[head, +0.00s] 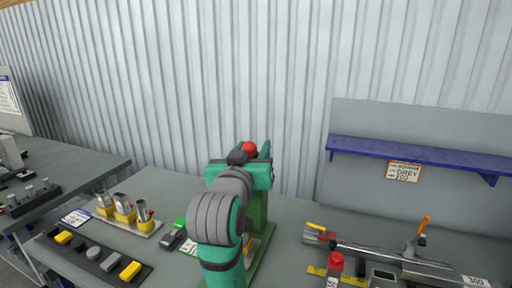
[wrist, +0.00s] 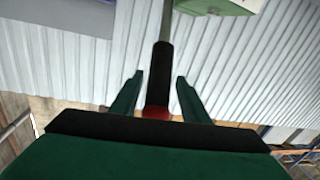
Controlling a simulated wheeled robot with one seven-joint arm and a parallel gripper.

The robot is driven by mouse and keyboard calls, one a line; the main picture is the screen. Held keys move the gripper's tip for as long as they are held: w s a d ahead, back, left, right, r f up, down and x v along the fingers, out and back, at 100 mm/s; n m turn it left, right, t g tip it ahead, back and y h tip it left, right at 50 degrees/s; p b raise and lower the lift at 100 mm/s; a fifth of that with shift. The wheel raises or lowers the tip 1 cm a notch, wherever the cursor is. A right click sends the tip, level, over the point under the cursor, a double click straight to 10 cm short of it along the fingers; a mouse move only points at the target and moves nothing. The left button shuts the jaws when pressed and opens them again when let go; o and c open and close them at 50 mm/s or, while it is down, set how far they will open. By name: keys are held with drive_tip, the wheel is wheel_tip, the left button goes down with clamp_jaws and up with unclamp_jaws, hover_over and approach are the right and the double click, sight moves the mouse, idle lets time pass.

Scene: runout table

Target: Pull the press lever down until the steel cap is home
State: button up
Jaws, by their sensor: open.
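The press lever is a black bar (wrist: 161,75) with a red ball knob (head: 250,147) at its end. In the wrist view the bar runs between my two green fingers, and the red knob (wrist: 156,112) sits deep between them near the palm. My gripper (wrist: 159,76) is open, with a gap on each side of the bar. In the head view my gripper (head: 253,153) is at the knob. The green press (head: 262,236) stands on the table, mostly hidden behind my arm. The steel cap is hidden.
Left of the press are a tray of yellow holders (head: 124,217) and a dark strip with yellow and grey blocks (head: 93,252). Right are a steel rail fixture (head: 385,257) and a red-topped item (head: 335,265). A blue shelf (head: 425,156) is behind right.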

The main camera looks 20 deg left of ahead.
drive_tip(key=shift+w, duration=0.8)
drive_tip(key=shift+c, duration=0.4)
clamp_jaws()
